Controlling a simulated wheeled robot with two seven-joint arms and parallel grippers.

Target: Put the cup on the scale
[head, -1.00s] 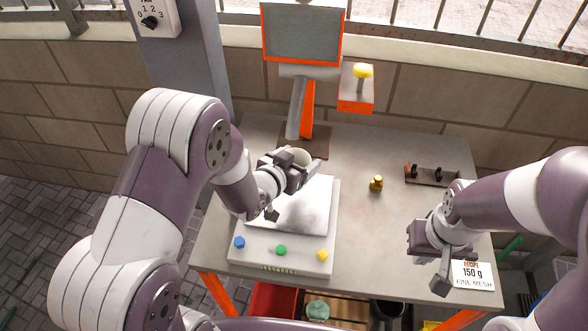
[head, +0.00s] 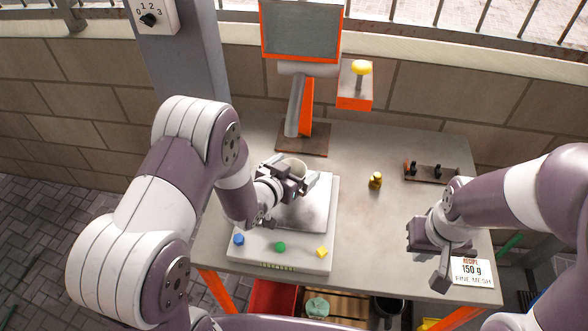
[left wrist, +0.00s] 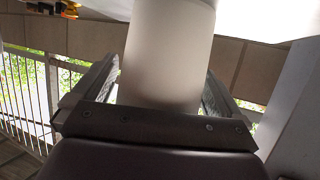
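The pale cup (head: 293,167) is upright, between the fingers of my left gripper (head: 297,181), over the back part of the scale's plate. In the left wrist view the cup (left wrist: 165,55) fills the space between the fingers, so my left gripper (left wrist: 160,95) is shut on it. The gripper hides the cup's lower part; I cannot tell whether it touches the plate. The white scale (head: 255,255) has a grey plate (head: 308,212) and blue, green and yellow buttons in front. My right gripper (head: 428,258) is empty, its fingers apart, over the table's right front.
Behind the scale stands an orange-framed screen (head: 300,30) on a post, beside an orange box with a yellow knob (head: 360,70). The table's middle is clear.

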